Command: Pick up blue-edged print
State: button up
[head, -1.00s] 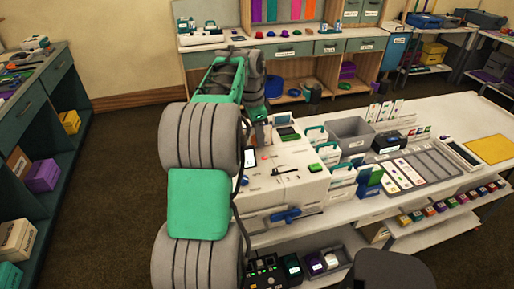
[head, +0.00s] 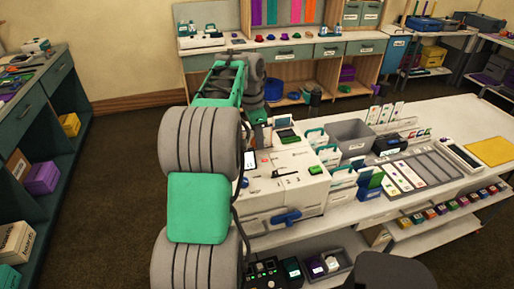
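Several white prints with small coloured marks (head: 398,177) lie in slots of a grey tray (head: 440,163) on the white table. Their edge colours are too small to read, so I cannot tell which is the blue-edged print. More white cards (head: 386,113) stand upright at the table's back edge. My arm fills the left-centre of the head view, and its end (head: 256,112) bends down near the back left corner of a white machine. The fingers are hidden or too small to make out, so I see neither their opening nor anything held.
The white machine (head: 290,190) has a blue handle on its front. Beside it stand card holders (head: 368,182), a grey bin (head: 349,134) and a black box (head: 390,144). A yellow mat (head: 488,151) lies at the right. Dark floor is open at the left.

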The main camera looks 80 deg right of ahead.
grip_shut()
jog(key=shift+r, duration=0.1)
notch_tip(320, 180, up, 10)
jog(key=p, duration=0.6)
jog(key=shift+r, duration=0.15)
